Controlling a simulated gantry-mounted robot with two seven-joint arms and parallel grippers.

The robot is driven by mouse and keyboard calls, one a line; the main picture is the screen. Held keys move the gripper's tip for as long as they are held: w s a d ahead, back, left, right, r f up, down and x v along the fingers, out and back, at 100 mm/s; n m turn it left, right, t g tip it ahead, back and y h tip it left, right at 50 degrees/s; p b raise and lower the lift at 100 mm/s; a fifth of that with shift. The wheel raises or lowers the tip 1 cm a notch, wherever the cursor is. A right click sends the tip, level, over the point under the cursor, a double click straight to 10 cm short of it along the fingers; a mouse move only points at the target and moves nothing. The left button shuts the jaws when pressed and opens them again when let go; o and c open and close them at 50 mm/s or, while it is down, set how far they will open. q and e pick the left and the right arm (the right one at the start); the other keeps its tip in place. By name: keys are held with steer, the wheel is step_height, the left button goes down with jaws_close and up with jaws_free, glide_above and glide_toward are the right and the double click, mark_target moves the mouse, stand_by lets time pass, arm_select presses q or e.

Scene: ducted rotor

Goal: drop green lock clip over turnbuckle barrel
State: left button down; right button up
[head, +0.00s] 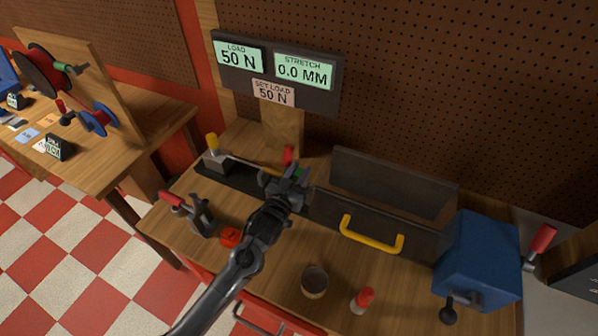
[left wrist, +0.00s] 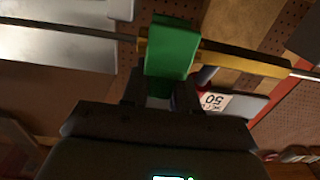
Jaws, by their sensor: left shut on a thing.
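The green lock clip (left wrist: 172,47) is a block held at the tips of my left gripper (head: 290,185), which is shut on it. The fingers (left wrist: 160,88) grip its lower end in the left wrist view. The yellow turnbuckle barrel (left wrist: 245,63) runs across behind the clip there, with a thin rod leaving each end. The clip overlaps the barrel in that view; I cannot tell whether they touch. In the head view my gripper covers most of the clip and the barrel. My right gripper is not in view.
A grey guard with a yellow handle (head: 370,238) and a blue box (head: 480,258) stand to the right. A red-handled clamp (head: 195,213), a red part (head: 230,236), a cup (head: 314,282) and a red-capped bottle (head: 362,300) are nearer. A display (head: 274,72) reads 50 N and 0.0 MM.

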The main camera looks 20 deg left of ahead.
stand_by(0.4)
arm_select(q)
steer(key=c, duration=0.8)
jaws_free()
steer(key=shift+c, duration=0.2)
steer(key=shift+o, duration=0.3)
steer(key=shift+s, duration=0.25)
steer(key=s, duration=1)
steer(key=shift+s+a+p, duration=0.15)
steer(key=shift+a+p, duration=0.1)
steer(key=shift+p, duration=0.05)
